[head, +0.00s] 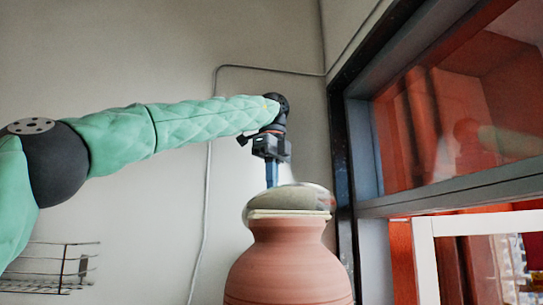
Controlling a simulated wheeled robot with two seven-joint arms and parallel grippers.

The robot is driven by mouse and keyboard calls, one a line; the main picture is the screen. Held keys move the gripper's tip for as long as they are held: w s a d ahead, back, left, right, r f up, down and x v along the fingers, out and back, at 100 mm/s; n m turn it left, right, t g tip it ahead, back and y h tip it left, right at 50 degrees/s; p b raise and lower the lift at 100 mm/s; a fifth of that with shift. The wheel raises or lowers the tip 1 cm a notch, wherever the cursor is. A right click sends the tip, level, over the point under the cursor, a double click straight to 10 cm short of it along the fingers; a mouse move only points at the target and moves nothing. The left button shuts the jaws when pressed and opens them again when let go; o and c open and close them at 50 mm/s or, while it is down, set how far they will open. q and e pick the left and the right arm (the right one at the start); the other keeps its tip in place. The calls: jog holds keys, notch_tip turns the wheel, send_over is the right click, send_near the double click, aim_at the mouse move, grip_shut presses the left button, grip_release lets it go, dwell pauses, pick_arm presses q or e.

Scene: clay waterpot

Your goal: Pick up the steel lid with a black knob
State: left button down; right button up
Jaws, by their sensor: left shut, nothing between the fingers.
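A large terracotta clay waterpot (288,265) stands upright at the lower middle of the head view. A grey, rounded, partly blurred cover (292,201) sits on its mouth and looks like the steel lid. I cannot make out a black knob on it. My left gripper (271,186) points straight down over the left part of the cover. Its narrow bluish fingers are shut together with nothing between them. The fingertips end at or just in front of the cover's top edge; whether they touch it I cannot tell. My right gripper is out of view.
A dark-framed window (450,195) with reddish panes stands close on the right of the pot. A wire rack (60,268) is at the lower left. A grey cable (209,200) runs along the plain wall behind. Space left of the pot looks free.

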pick_arm(q)
notch_tip(320, 180, up, 2)
jog(key=shift+s+d+r, duration=0.1)
jog(key=shift+d+r, duration=0.05)
jog(key=shift+r, duration=0.1)
jog(key=shift+a+r, duration=0.2)
jog(key=shift+r, duration=1.75)
